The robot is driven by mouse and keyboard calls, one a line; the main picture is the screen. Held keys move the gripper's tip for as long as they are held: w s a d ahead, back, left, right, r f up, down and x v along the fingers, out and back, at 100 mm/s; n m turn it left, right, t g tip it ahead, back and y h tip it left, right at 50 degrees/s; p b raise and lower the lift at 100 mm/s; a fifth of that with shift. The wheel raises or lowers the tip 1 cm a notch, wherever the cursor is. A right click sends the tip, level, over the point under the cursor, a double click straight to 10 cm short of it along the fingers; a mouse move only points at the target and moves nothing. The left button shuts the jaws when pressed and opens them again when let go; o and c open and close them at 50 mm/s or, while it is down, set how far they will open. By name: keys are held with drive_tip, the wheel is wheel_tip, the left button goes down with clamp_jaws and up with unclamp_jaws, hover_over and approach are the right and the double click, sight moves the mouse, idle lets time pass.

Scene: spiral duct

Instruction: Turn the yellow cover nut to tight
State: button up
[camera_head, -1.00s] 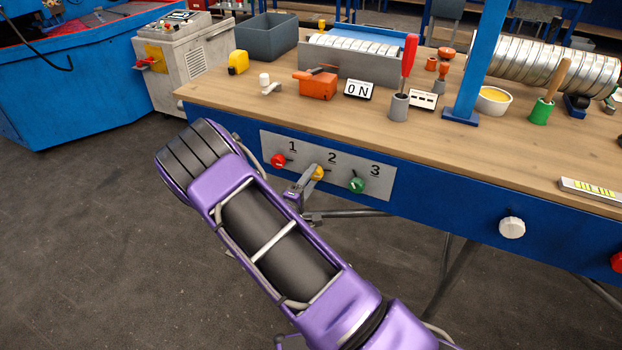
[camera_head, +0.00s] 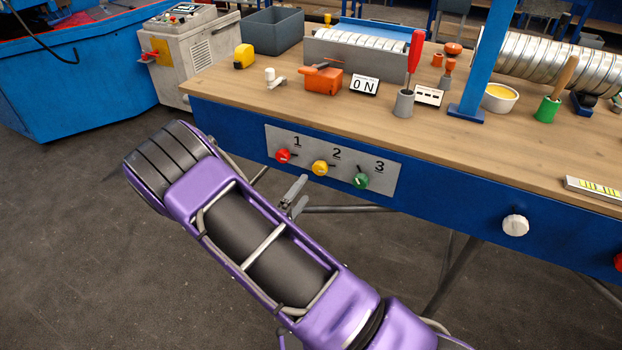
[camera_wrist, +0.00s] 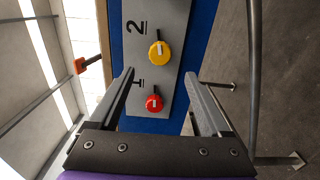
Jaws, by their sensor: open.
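The yellow cover nut (camera_head: 320,168) is a round knob under the number 2 on a grey panel (camera_head: 390,183) on the bench front. In the head view a dark stub shows at its right side. In the wrist view the yellow nut (camera_wrist: 159,54) has a white mark on its face, and the stub points up, away from the red knob. My gripper (camera_head: 293,194) is in front of and below the panel, apart from the nut. In the wrist view my gripper (camera_wrist: 160,78) is open and empty, its fingers spread on both sides, with the nut beyond the tips.
A red knob (camera_head: 283,156) under 1 and a green knob (camera_head: 361,181) under 3 flank the nut. The red knob also shows between my fingers (camera_wrist: 154,103). A white knob (camera_head: 515,225) sits farther right. A wooden benchtop (camera_head: 330,105) holds tools above. Floor is clear at left.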

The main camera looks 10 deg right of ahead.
drive_tip(key=v, duration=0.9)
drive_tip(key=shift+w+r, duration=0.1)
